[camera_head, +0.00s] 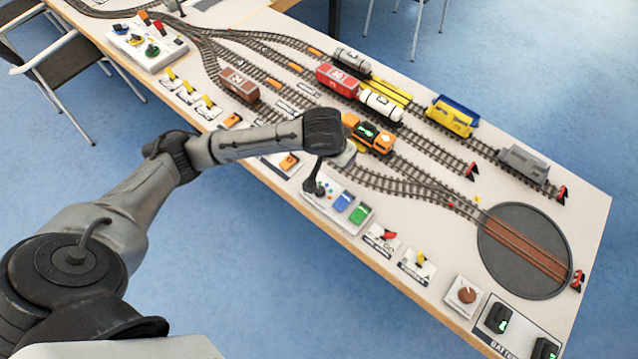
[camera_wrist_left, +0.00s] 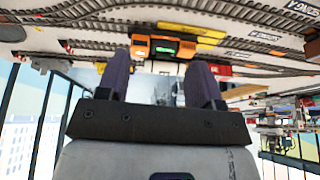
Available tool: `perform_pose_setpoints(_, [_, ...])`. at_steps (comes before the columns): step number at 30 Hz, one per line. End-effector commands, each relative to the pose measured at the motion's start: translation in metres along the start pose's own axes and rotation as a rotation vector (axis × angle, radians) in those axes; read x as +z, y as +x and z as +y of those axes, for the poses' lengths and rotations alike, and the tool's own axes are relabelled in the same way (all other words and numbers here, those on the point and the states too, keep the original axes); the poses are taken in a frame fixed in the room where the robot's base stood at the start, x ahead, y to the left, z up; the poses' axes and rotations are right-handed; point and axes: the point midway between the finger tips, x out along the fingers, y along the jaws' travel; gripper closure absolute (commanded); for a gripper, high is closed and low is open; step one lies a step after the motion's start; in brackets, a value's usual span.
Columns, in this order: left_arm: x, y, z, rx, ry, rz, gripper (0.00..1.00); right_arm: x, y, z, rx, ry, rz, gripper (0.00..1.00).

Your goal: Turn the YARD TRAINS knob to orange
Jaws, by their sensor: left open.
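I cannot read a YARD TRAINS label in either view. My left gripper (camera_head: 314,186) hangs from the wrist over a panel (camera_head: 362,213) with small coloured dots and a blue and a green block. It hides part of that panel, and whether it touches it I cannot tell. In the left wrist view the two fingers of the gripper (camera_wrist_left: 161,78) stand apart with nothing clearly held between them. A round brown knob (camera_head: 467,295) sits on a separate white plate towards the turntable. My right gripper is not in view.
An orange locomotive (camera_head: 368,133) stands on the track just beyond my gripper; it also shows in the left wrist view (camera_wrist_left: 141,47). A control box with coloured knobs (camera_head: 148,47) is at the far left. Levers on plates (camera_head: 417,266) line the near edge. A turntable (camera_head: 500,235) is right.

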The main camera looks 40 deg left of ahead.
Motion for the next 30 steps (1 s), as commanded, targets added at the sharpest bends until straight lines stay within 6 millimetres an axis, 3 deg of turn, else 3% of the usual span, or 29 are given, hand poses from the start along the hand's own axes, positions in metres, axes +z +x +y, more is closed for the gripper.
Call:
perform_pose_setpoints(3, [0.01, 0.011, -0.018, -0.037, -0.295, -0.135, 0.4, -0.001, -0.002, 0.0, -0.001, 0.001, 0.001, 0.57])
perform_pose_setpoints(9, [0.03, 0.021, -0.027, -0.113, -0.75, -0.285, 0.4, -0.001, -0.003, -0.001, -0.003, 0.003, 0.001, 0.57])
perform_pose_setpoints(15, [0.04, 0.025, -0.028, -0.18, -1.046, -0.347, 0.4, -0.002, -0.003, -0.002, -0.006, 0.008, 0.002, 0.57])
perform_pose_setpoints(23, [0.047, 0.03, -0.027, -0.216, -1.185, -0.368, 0.4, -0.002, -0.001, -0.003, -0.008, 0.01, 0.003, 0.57])
perform_pose_setpoints(30, [0.061, 0.064, -0.026, -0.217, -1.189, -0.369, 0.4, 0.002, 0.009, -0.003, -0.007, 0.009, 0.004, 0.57])
